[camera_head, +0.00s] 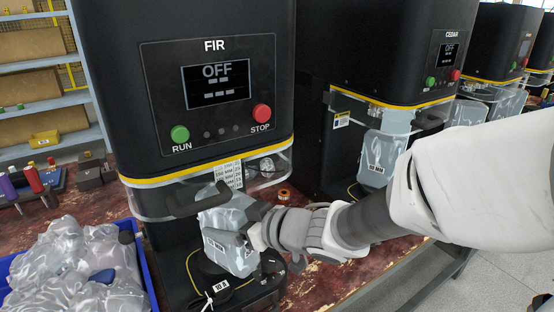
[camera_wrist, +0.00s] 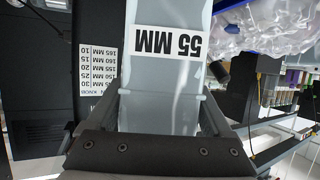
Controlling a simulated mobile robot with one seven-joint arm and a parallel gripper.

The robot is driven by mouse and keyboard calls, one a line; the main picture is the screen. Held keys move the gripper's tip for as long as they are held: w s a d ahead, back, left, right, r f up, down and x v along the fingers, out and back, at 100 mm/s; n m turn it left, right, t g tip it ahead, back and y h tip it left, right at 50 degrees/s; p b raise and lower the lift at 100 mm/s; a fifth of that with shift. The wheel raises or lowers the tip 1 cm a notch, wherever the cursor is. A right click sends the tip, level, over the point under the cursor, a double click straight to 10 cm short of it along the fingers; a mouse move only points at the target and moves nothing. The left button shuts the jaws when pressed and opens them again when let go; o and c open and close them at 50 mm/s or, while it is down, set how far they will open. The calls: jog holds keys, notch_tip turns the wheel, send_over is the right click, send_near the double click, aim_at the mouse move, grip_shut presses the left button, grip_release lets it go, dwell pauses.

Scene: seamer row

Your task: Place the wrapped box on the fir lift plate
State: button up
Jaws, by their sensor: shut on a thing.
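The wrapped box (camera_head: 228,248) is pale, in a clear plastic wrap, and stands slightly tilted under the front of the FIR machine. My gripper (camera_head: 247,232) is shut on it from the right side. In the wrist view the box (camera_wrist: 160,85) lies between the two fingers (camera_wrist: 166,115), its label reading 55 MM. The dark round fir lift plate (camera_head: 208,268) is directly below the box and partly hidden by it. I cannot tell whether the box's bottom touches the plate.
The FIR machine (camera_head: 195,60) shows OFF, with green RUN and red STOP buttons. Its clear guard (camera_head: 148,200) and dark handle (camera_head: 195,200) are close to the box. A blue bin (camera_head: 146,262) of wrapped items stands left. The CEDAR machine (camera_head: 375,45) stands right, holding another wrapped box (camera_head: 380,158).

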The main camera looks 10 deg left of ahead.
jog(key=b+x, duration=0.2)
jog(key=x, duration=0.2)
jog(key=shift+w+a+r, duration=0.15)
jog(key=shift+w+a, duration=0.05)
jog(key=shift+a, duration=0.05)
jog(key=shift+f, duration=0.25)
jog(key=o, duration=1.5)
